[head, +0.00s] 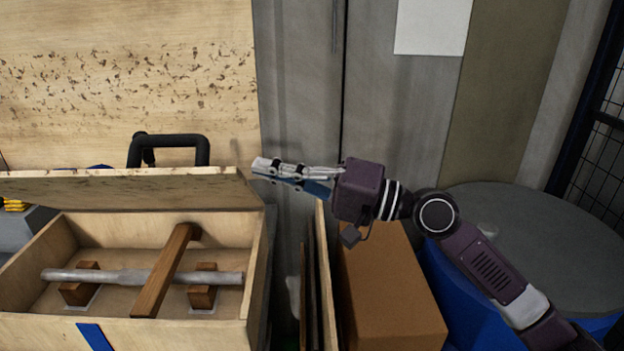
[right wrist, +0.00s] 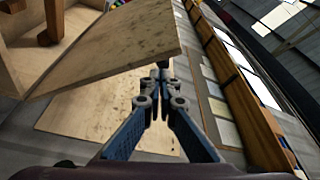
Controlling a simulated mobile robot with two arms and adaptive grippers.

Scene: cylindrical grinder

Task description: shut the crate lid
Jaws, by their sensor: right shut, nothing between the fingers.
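The open wooden crate (head: 258,270) stands at the lower left of the head view. Its plywood lid (head: 120,188) is raised at the crate's far side, tilted, with its edge towards me. The lid also fills the upper left of the right wrist view (right wrist: 110,58), with part of the crate (right wrist: 12,75) beside it. My right gripper (head: 258,166) is shut and empty at the lid's right end. In the wrist view its fingertips (right wrist: 160,76) are close to the lid's edge; I cannot tell if they touch. My left gripper is not in view.
Inside the crate, a metal shaft (head: 125,276) rests on wooden blocks, with a wooden bar (head: 167,270) across it. A speckled plywood board (head: 130,60) and a black handle (head: 170,140) are behind. A cardboard box (head: 390,290) and blue drum (head: 470,305) stand right.

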